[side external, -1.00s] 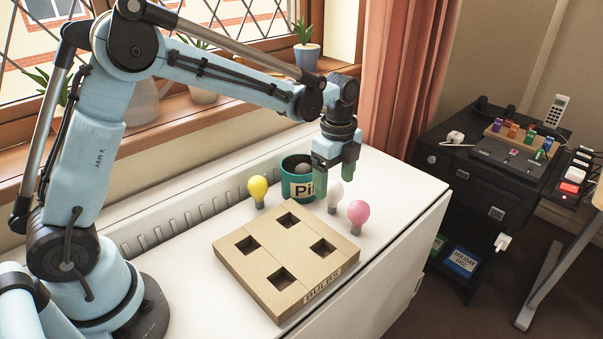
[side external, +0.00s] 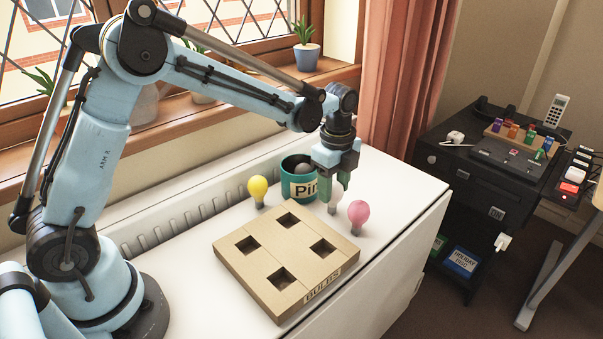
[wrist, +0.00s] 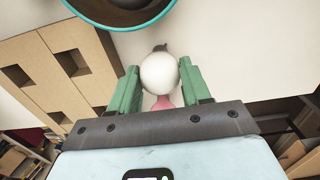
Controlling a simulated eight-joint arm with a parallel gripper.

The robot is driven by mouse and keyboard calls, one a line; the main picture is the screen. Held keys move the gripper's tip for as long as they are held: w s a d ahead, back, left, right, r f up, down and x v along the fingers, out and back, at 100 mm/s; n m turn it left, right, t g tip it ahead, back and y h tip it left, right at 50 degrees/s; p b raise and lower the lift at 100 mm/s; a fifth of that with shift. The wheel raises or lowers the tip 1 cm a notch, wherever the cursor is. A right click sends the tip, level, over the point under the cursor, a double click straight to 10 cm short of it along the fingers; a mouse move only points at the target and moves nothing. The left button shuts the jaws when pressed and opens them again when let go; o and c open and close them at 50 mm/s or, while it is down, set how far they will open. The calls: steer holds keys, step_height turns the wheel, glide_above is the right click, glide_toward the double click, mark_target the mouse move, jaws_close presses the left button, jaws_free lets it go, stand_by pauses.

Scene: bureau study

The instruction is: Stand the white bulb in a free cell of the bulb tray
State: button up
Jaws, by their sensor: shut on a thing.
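The white bulb (wrist: 159,73) is between the two green fingers of my gripper (wrist: 160,88) in the wrist view, and the gripper is shut on it. In the side view my gripper (side external: 334,187) points down over the white bulb (side external: 336,193), whose globe is partly hidden by the fingers. The bulb stands upright on the white surface, or very near it; I cannot tell if it touches. The bulb tray (side external: 262,223) is a tan block with several square cells, all empty. It lies left of and in front of my gripper.
A pink bulb (side external: 358,214) stands close to the right of my gripper. A teal pot (side external: 300,186) with a grey round thing inside stands just left. A yellow bulb (side external: 258,189) stands behind the tray. The white top's (side external: 405,190) right part is clear.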

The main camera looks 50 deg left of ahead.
mark_target(324, 228)
stand_by(0.3)
steer(key=shift+r, duration=5)
steer(key=shift+s+d, duration=0.15)
steer(key=shift+d, duration=0.05)
steer(key=s+d+m, duration=0.3)
steer(key=s+d, duration=0.5)
steer(key=s, duration=0.3)
steer(key=shift+a+f, duration=0.2)
steer(key=shift+f, duration=2.6)
steer(key=shift+f, duration=1.7)
